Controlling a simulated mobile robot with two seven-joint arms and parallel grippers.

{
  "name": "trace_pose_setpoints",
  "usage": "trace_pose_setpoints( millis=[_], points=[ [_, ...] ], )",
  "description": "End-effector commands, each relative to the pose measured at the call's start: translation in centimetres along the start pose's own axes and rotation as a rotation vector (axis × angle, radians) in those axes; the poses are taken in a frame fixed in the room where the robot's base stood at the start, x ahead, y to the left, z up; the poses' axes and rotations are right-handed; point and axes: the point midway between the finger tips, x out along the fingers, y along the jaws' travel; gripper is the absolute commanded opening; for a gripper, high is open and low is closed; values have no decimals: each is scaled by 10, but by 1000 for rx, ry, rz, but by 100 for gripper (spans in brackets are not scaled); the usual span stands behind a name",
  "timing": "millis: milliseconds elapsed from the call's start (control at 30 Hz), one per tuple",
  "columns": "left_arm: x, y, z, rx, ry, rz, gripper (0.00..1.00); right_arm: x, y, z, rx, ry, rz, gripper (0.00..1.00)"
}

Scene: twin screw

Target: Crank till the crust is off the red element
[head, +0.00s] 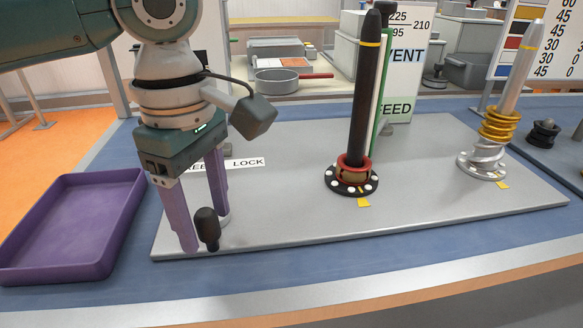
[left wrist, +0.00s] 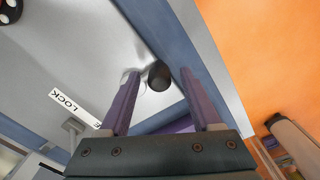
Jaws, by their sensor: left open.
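A black crank knob (head: 208,226) stands upright near the front left corner of the grey plate. My left gripper (head: 204,238) is open, its purple fingers pointing down, one on either side of the knob. In the left wrist view the dark knob (left wrist: 159,77) shows between the fingertips (left wrist: 161,72), with gaps visible; contact cannot be told. A tall dark column (head: 366,95) stands upright mid-plate, with a red collar (head: 341,161) and a tan patch (head: 352,176) at its foot, above a black disc with white dots. Whether the tan patch is crust is unclear. My right gripper is out of view.
A silver column with a gold coil (head: 499,126) stands at the right of the plate (head: 285,218). A purple tray (head: 75,220) lies left of the plate. A partly hidden LOCK label (head: 245,163) lies behind my gripper. The plate's front middle is clear.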

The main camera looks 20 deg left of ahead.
Motion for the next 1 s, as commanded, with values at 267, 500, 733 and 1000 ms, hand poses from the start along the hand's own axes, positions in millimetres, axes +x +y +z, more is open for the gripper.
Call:
trace_pose_setpoints(
  millis=[267,500,733,1000],
  points=[
    [20,0,0,1,0,2,64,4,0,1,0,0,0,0],
    [20,0,0,2,0,2,60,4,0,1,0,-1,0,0],
    [20,0,0,2,0,2,34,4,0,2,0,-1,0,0],
    [20,0,0,2,0,1,4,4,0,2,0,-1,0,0]
  ],
)
